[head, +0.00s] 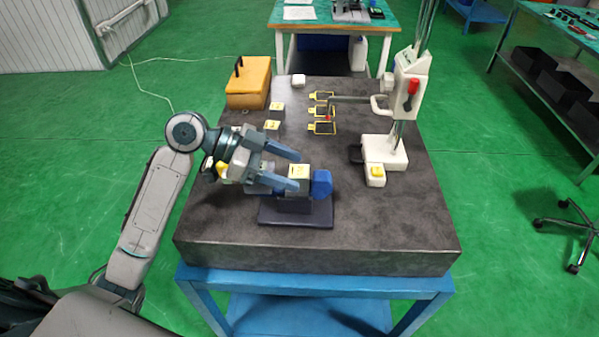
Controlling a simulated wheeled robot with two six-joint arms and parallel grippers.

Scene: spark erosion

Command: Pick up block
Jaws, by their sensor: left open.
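A block (300,171) with a yellow-labelled top stands over a dark pad (317,216) near the front middle of the stone table, with a blue round part (321,183) at its right side. My left gripper (297,172) reaches in from the left with its two fingers apart. Its fingertips show on the far and near sides of the block's top; whether they touch it I cannot tell. The near finger hides part of the block. Two more yellow-topped blocks, one at the back (277,108) and one nearer (272,126), stand beyond the gripper. My right gripper is out of view.
Several yellow-framed dark plates or markings (322,128) lie behind the block. A white height gauge (384,154) with a long horizontal arm stands at the right. An orange box (248,85) sits back left. The stone table's (400,225) front right is clear.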

